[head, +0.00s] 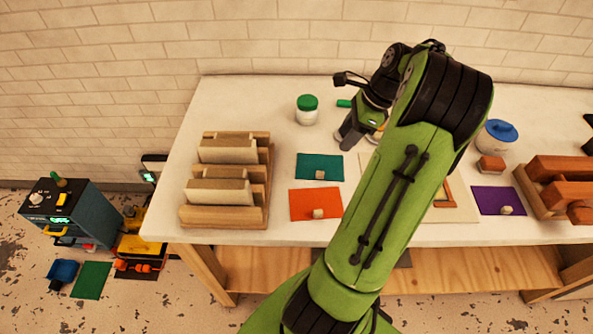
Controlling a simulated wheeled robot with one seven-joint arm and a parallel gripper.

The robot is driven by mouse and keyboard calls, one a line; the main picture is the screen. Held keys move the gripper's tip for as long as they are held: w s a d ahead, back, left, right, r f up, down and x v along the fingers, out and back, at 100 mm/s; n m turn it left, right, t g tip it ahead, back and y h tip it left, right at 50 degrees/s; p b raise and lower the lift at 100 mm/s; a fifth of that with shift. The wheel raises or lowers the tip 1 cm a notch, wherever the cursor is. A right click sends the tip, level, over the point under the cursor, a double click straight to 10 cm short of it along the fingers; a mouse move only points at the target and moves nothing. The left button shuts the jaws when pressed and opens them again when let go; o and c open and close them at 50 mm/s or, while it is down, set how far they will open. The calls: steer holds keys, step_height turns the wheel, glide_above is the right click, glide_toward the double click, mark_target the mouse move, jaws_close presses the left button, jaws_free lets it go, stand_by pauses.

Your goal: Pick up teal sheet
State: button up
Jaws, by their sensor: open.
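The teal sheet (315,162) lies flat on the white table, left of my arm. A small beige block (320,174) sits on its front part. My gripper (350,139) is open, just beyond the sheet's back right corner. It appears apart from the sheet, and its height above the table is hard to tell. My green arm hides part of the table to the right.
An orange sheet (310,205) with a beige block lies in front. A slotted wooden rack (257,215) stands left. A green-lidded jar (307,112) stands behind. A purple sheet (484,199) and blue-lidded pot (498,138) are right.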

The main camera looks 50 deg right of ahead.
mark_target(319, 172)
steer(key=b+x, duration=0.5)
steer(key=x, duration=1)
steer(key=shift+s+f+b, duration=0.1)
steer(key=shift+f+b, duration=0.1)
steer(key=shift+b, duration=0.1)
steer(key=shift+r, duration=0.1)
jaws_close()
